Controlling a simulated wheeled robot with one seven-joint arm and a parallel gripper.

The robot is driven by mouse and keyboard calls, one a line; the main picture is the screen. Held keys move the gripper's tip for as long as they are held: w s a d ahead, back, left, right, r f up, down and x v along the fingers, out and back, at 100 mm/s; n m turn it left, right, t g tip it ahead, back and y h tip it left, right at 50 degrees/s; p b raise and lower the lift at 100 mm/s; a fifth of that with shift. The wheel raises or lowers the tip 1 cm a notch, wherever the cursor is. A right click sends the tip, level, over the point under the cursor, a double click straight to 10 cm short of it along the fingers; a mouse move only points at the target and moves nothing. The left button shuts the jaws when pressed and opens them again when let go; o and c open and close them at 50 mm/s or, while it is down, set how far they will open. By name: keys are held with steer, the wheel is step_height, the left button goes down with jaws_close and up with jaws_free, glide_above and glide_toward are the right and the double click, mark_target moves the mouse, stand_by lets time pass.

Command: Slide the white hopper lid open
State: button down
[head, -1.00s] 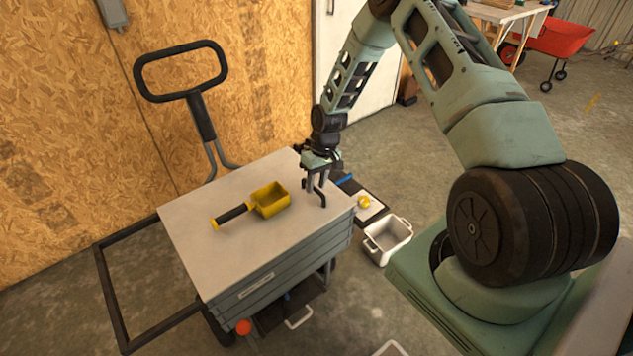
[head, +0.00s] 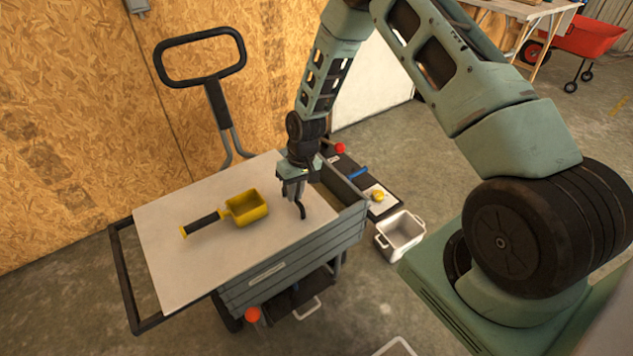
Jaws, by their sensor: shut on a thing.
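The white hopper lid (head: 190,262) is a flat panel on top of the grey slatted hopper (head: 300,260). It sits shifted to the left, overhanging the hopper's left side, and a strip of the hopper's inside shows along the right end. My gripper (head: 297,200) is at the lid's right part, shut on the dark lid handle (head: 302,211). The fingertips are small and partly dark in this view. A yellow scoop (head: 245,207) with a black grip lies on the lid, left of my gripper.
The hopper rides on a cart with a black pull handle (head: 200,62) by the wooden wall. A white bin (head: 400,236) and a dark tray (head: 378,198) with a yellow item are at right. A red wheelbarrow (head: 588,42) stands far back.

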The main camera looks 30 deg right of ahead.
steer(key=a, duration=0.7)
steer(key=a+b, duration=0.1)
steer(key=a, duration=0.7)
steer(key=a+b, duration=0.1)
steer(key=a, duration=0.6)
steer(key=shift+s+a, duration=0.4)
steer(key=c, duration=1.5)
jaws_free()
steer(key=shift+o, duration=0.2)
steer(key=shift+r, duration=0.1)
steer(key=d+r+b, duration=0.1)
steer(key=d+r, duration=0.2)
steer(key=r, duration=1.4)
steer(key=shift+d, duration=0.2)
